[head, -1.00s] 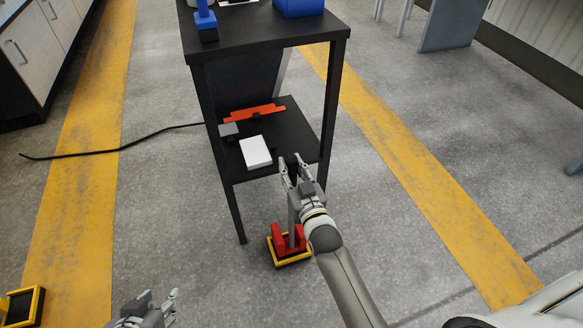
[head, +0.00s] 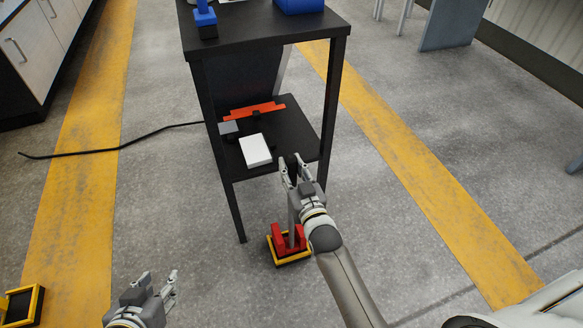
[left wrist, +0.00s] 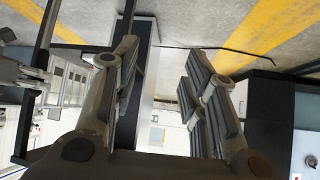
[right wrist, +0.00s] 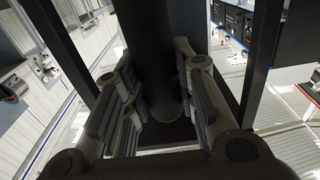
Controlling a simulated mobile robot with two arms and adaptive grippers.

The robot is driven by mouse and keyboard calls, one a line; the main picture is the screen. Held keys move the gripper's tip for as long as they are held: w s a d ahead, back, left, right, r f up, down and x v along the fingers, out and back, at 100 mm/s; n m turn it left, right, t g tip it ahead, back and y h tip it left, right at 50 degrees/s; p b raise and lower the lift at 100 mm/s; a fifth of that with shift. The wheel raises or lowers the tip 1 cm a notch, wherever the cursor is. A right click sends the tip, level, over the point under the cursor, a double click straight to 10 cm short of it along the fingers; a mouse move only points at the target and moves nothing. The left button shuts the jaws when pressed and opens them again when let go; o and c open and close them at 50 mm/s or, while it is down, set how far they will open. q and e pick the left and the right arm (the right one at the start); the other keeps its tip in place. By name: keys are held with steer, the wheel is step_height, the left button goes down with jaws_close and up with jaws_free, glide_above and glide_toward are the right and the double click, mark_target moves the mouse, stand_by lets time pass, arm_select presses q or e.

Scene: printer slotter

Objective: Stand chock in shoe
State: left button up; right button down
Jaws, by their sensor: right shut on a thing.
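A black tray with a yellow rim (head: 290,261), looking like a shoe, sits on the floor by the black stand. Red upright pieces (head: 277,240) stand in it. A thin grey upright bar (head: 291,215), perhaps the chock, runs down between the red pieces; its lower end is hidden. My right gripper (head: 291,170) is above it at lower-shelf height, shut on a dark upright piece (right wrist: 155,60), which seems to be this bar's upper part. My left gripper (head: 158,285) is open and empty above the floor at the lower left; its spread fingers show in the left wrist view (left wrist: 160,90).
The black stand (head: 262,38) holds blue items on top. Its lower shelf (head: 285,150) carries a white box (head: 255,150), a grey block (head: 229,128) and an orange piece (head: 255,111). Another yellow-rimmed tray (head: 24,306) lies at lower left. A cable (head: 120,147) crosses the floor.

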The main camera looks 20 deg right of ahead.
mark_target(293, 180)
steer(key=shift+w+b, duration=0.15)
steer(key=shift+b, duration=0.2)
steer(key=shift+f+b, duration=0.4)
steer(key=shift+f, duration=0.15)
steer(key=shift+f+b, duration=0.4)
steer(key=shift+f, duration=0.45)
steer(key=c, duration=1.2)
jaws_free()
steer(key=shift+f, duration=0.1)
arm_select(q)
steer(key=w+d+r+t+h, duration=0.2)
steer(key=w+r+t, duration=0.4)
steer(key=r, duration=0.4)
steer(key=shift+w+d+t, duration=0.15)
steer(key=shift+d+t, duration=0.35)
steer(key=shift+d, duration=0.1)
arm_select(e)
steer(key=shift+o, duration=0.5)
steer(key=shift+f, duration=0.15)
